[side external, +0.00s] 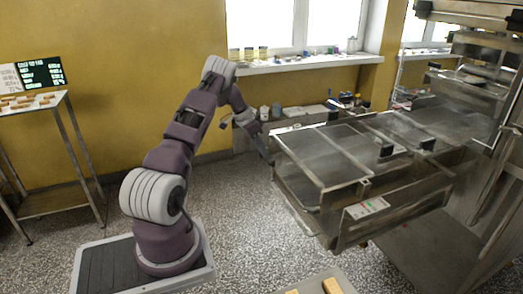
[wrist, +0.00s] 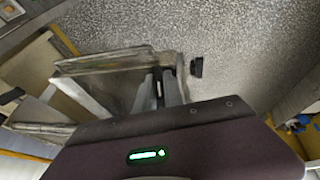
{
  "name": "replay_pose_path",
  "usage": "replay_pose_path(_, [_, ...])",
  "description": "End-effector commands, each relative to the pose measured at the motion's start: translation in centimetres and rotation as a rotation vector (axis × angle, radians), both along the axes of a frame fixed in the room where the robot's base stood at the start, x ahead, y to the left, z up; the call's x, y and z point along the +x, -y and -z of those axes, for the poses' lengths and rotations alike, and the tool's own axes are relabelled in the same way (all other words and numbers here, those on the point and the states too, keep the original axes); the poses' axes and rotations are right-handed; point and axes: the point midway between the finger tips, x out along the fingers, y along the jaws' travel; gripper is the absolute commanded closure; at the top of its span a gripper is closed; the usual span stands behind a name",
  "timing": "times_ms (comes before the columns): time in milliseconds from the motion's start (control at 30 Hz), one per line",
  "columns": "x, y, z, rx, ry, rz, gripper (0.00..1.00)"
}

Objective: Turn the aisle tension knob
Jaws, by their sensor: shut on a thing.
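My gripper (side external: 266,152) is at the left end of the steel machine (side external: 340,212), by its far corner, and points down. In the wrist view its two narrow fingers (wrist: 160,88) are close together at the frame's end. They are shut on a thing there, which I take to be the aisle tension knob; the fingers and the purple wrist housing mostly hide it. I cannot tell how far it is turned. A small black knob-like piece (wrist: 197,67) shows just right of the fingers, apart from them.
The machine's mesh top (side external: 325,152) carries several black blocks, and a control panel (side external: 366,208) is on its front. A window ledge (side external: 310,63) with small items is behind. A rack (side external: 50,150) stands at left. The speckled floor is clear between my base and the machine.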

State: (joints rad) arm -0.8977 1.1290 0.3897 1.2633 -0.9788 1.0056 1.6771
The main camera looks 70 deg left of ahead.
Motion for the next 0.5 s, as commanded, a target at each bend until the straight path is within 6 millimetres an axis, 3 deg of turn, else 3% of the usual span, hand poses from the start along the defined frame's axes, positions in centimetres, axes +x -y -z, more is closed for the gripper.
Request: replay_pose_path(500, [0.13,-0.22,0.04,-0.226,0.005,-0.001,1.0])
